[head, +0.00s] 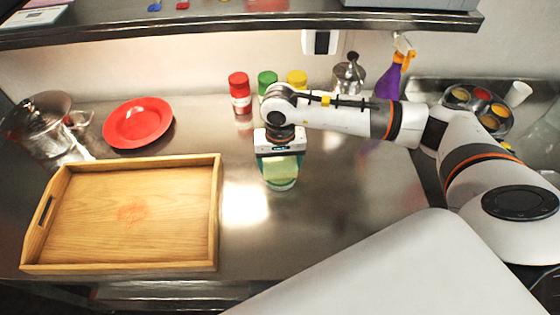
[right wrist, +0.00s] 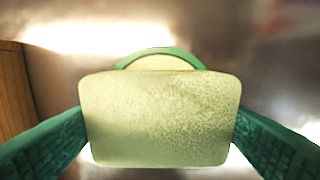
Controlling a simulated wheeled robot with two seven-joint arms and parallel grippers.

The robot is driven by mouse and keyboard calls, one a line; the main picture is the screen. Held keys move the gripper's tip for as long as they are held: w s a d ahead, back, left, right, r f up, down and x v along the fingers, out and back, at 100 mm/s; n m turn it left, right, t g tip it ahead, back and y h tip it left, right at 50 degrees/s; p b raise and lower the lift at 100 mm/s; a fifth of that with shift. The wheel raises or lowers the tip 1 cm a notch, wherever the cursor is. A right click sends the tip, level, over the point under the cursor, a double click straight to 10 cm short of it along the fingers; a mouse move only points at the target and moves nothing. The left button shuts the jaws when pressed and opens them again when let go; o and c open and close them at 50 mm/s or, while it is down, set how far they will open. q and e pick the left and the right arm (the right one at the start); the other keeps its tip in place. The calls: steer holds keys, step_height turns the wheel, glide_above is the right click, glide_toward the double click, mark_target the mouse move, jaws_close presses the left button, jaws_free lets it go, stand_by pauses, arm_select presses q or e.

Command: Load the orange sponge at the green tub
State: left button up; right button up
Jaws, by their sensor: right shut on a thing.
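My right gripper (head: 280,172) points down over the middle of the steel counter, with its teal fingers shut on a pale yellow-green block (head: 281,167). The block looks like a sponge, but no orange shows on it. It fills the middle of the right wrist view (right wrist: 160,118), between the two fingers. A round green rim with a pale inside, likely the green tub (right wrist: 160,52), shows just behind the block; the rest is hidden. It also shows below the block in the head view (head: 282,186). I cannot tell whether block and tub touch. My left gripper is out of view.
A wooden tray (head: 120,215) lies left of the gripper, with a red plate (head: 138,122) and a glass pot (head: 42,125) behind. Red (head: 239,92), green (head: 267,80) and yellow (head: 297,79) shakers stand at the back. A purple spray bottle (head: 390,80) stands behind my right arm.

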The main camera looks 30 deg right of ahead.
steer(key=shift+s+f+b, duration=0.1)
steer(key=shift+f+b, duration=0.05)
steer(key=shift+b, duration=0.3)
stand_by(1.6)
step_height(320, 180, up, 2)
steer(key=shift+p, duration=0.45)
steer(key=shift+r+p, duration=0.9)
steer(key=shift+r, duration=1.7)
